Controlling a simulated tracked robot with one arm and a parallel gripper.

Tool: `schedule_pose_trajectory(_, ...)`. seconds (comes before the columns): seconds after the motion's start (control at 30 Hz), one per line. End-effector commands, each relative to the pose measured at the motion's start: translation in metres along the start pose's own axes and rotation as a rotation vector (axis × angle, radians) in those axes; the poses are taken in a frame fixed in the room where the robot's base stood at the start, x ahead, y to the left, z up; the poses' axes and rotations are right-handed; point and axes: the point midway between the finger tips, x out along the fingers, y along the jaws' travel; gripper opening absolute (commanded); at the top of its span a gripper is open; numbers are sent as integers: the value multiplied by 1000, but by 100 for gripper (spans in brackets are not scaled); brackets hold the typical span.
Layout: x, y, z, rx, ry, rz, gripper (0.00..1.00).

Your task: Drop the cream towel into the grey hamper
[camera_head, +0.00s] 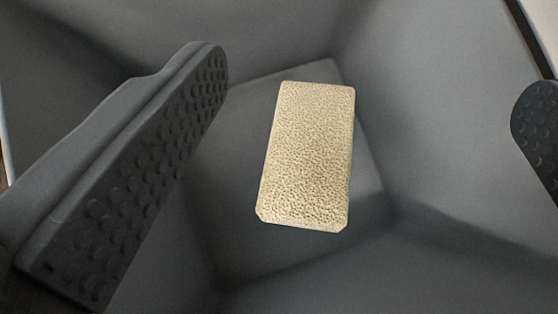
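The cream towel (308,155) is a textured, folded rectangle. It is inside the grey hamper (440,110), over the hamper's floor; I cannot tell for certain whether it rests on the floor or is still above it. My gripper (375,110) is open, with one dark studded finger at the left and the other at the right edge, partly cut off. The fingers are wide apart and neither touches the towel. The towel appears between and beyond them, farther down in the hamper.
The hamper's sloping grey walls surround the view on all sides. Its rim shows at the upper right corner, with a pale surface beyond it. The hamper floor around the towel is otherwise bare.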

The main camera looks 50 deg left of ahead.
Motion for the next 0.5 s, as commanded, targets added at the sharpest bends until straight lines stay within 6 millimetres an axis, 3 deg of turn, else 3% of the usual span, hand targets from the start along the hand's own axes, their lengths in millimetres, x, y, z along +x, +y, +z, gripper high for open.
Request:
schedule_pose_trajectory(0.27, -3, 0, 0, 0, -1, 0, 84)
schedule_pose_trajectory(0.5, -34, 1, -2, 0, -1, 2, 84)
